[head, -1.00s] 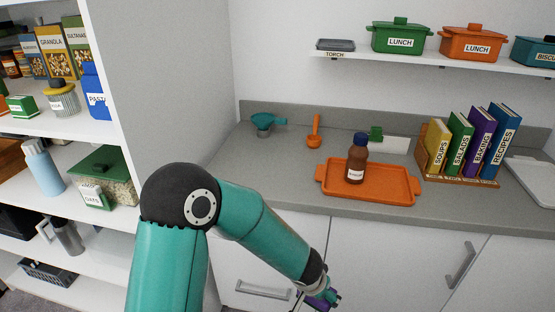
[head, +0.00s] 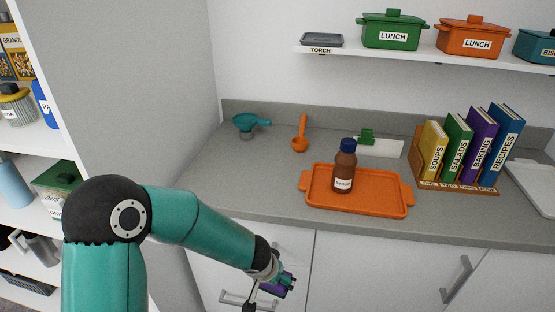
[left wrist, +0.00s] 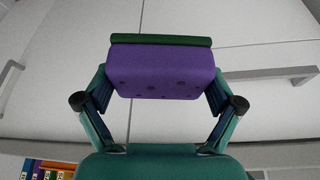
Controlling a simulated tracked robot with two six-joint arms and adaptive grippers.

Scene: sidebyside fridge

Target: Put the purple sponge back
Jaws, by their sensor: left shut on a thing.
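My left gripper (head: 278,284) is shut on the purple sponge (left wrist: 160,72), which has a dark green layer along one side. In the head view the sponge (head: 272,289) is mostly hidden by the fingers. It is held in front of the white cabinet doors, below the front edge of the grey counter (head: 240,205). In the left wrist view the sponge sits between the two fingers, with cabinet doors behind it. My right gripper is not in view.
On the counter are an orange tray (head: 384,203) with a brown bottle (head: 344,170), a teal funnel-like item (head: 250,123), an orange scoop (head: 301,138), a small green item on a white slab (head: 377,147) and a book rack (head: 460,188). Cabinet handles (head: 456,280) stick out. Shelves stand left.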

